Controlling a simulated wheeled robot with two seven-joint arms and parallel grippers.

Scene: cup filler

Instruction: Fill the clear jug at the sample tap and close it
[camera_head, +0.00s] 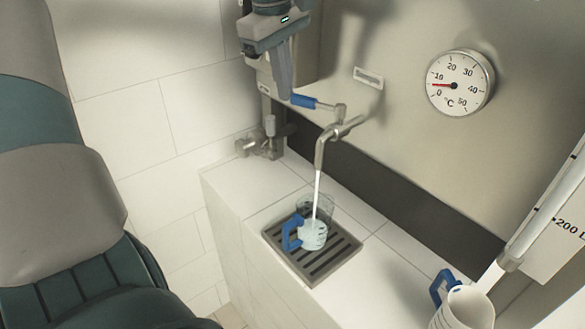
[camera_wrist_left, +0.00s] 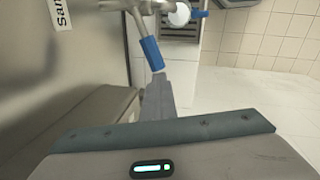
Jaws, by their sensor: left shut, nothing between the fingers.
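The clear jug (camera_head: 326,204) with a blue handle stands upright on the dark drain grate (camera_head: 348,262) under the sample tap (camera_head: 321,150). A stream of water runs from the spout into it, and pale liquid shows in its lower part. The tap's blue lever (camera_head: 304,101) points left; it also shows in the left wrist view (camera_wrist_left: 151,54). My left gripper (camera_head: 286,92) is shut and empty, its fingertips close beside the lever's blue end. I cannot tell whether they touch it. In the left wrist view, the jug (camera_wrist_left: 179,15) is partly behind the tap. My right gripper is not in view.
A white jug (camera_head: 466,308) with a blue handle stands at the lower right. A clear level tube (camera_head: 545,215) rises at the right. A round thermometer (camera_head: 460,83) is on the metal wall. A small valve (camera_head: 262,145) sits at the ledge's back left. The tiled ledge is otherwise mostly clear.

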